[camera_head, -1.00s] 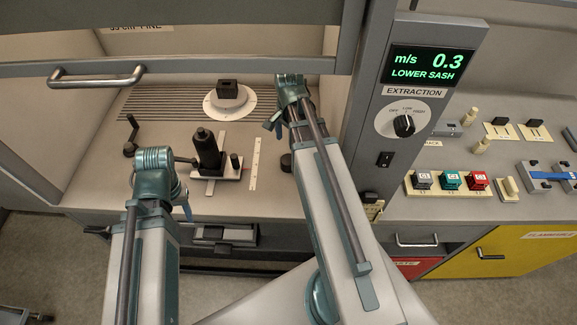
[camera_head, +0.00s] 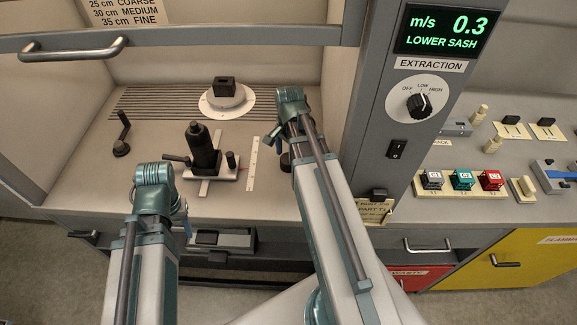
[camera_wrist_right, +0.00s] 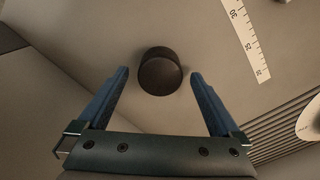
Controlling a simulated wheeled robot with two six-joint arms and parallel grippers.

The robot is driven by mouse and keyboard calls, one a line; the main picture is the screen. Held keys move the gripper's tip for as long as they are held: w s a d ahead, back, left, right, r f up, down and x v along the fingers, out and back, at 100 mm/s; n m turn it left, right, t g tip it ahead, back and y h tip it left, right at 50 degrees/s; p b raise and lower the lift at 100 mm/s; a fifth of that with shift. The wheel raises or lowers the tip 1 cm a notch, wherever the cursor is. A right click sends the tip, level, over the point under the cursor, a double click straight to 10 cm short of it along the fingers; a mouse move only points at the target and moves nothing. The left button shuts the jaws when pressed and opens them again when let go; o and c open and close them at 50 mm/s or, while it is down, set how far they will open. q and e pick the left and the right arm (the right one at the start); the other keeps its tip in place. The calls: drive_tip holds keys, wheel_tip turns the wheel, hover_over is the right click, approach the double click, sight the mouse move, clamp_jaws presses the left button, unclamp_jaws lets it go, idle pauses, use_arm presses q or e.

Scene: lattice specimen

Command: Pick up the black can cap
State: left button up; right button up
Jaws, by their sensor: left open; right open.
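The black can cap (camera_wrist_right: 159,72) is a short dark round cylinder on the grey worktop. In the right wrist view it lies between the fingertips of my right gripper (camera_wrist_right: 160,76), with a gap on each side. In the head view the cap (camera_head: 286,162) is partly hidden by my right arm. My right gripper (camera_head: 271,136) is open and empty; its fingers are mostly hidden there. My left gripper (camera_head: 187,222) is empty and open, in front of the bench edge, away from the cap.
A black upright device (camera_head: 204,148) on a pale cross-shaped base and a white ruler (camera_head: 253,163) stand left of the cap. A round white plate (camera_head: 241,107) with a black block lies behind. The grey sash post (camera_head: 375,110) rises to the right.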

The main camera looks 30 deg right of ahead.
drive_tip(key=shift+f+b, duration=0.4)
drive_tip(key=shift+f, duration=0.45)
use_arm(q)
drive_tip(key=shift+f, duration=0.75)
use_arm(e)
drive_tip(key=shift+r, duration=0.1)
drive_tip(key=c, duration=1.3)
use_arm(q)
drive_tip(key=shift+r, duration=0.2)
use_arm(e)
drive_tip(key=shift+r, duration=0.15)
wheel_tip(320, 180, up, 10)
drive_tip(key=p, duration=1)
wheel_tip(320, 180, down, 2)
drive_tip(key=shift+b, duration=0.75)
use_arm(q)
wheel_tip(320, 180, up, 8)
use_arm(e)
drive_tip(key=shift+r, duration=0.1)
